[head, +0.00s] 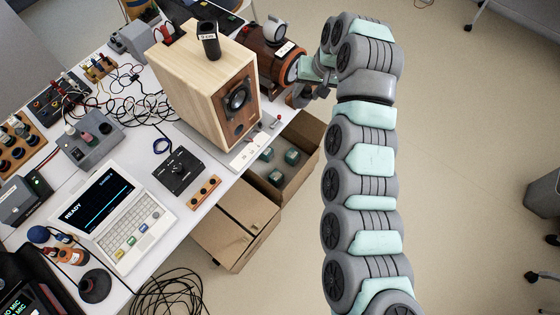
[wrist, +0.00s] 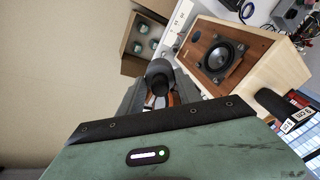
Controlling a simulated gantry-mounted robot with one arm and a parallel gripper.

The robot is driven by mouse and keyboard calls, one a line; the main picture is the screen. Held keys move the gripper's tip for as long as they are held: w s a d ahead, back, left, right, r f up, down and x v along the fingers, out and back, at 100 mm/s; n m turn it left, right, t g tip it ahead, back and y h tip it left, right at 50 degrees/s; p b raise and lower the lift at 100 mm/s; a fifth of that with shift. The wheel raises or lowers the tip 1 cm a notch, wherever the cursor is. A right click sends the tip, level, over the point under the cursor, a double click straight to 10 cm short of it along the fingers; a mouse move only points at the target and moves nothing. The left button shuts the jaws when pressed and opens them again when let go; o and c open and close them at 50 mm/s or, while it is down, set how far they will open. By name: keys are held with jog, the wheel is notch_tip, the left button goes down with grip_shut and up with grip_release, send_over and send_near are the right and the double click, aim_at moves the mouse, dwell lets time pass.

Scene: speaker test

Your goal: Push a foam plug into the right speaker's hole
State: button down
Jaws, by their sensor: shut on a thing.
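A pale wooden speaker (head: 185,85) stands on the table, its brown front with a dark cone facing right. It also shows in the wrist view (wrist: 266,63), upper right. My gripper (head: 301,92) is beyond the speaker's front, to its right, partly hidden by my own arm. In the wrist view my gripper (wrist: 160,84) is shut on a dark grey rounded plug (wrist: 158,70). The plug is apart from the speaker's front there.
An open cardboard box (head: 309,138) with several grey-green pieces sits below the table edge. A black cylinder (head: 209,42) stands on the speaker. A brown machine (head: 262,45) is behind it. A laptop (head: 112,215), control boxes and cables crowd the table.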

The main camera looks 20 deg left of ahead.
jog(key=s+a+f+t+y+b, duration=0.2)
jog(key=f+y+b, duration=0.2)
jog(key=f+b, duration=0.55)
jog(key=s+a+f+n+t+y+b, duration=0.1)
jog(key=s+a+f+y+b, duration=0.15)
jog(key=f+y+b, duration=0.65)
jog(key=s+a+f+t+b, duration=0.1)
jog(key=a+f+t+b, duration=0.15)
jog(key=f+b, duration=0.75)
jog(key=w+a+f+p, duration=0.2)
jog(key=w+a+f, duration=0.1)
jog(key=a, duration=0.6)
jog(key=shift+f+p, duration=0.35)
jog(key=shift+g, duration=0.25)
jog(key=shift+a+f+b, duration=0.1)
jog(key=shift+b, duration=1.05)
dwell(0.4)
jog(key=shift+b+x, duration=0.75)
jog(key=shift+x, duration=0.75)
dwell(0.6)
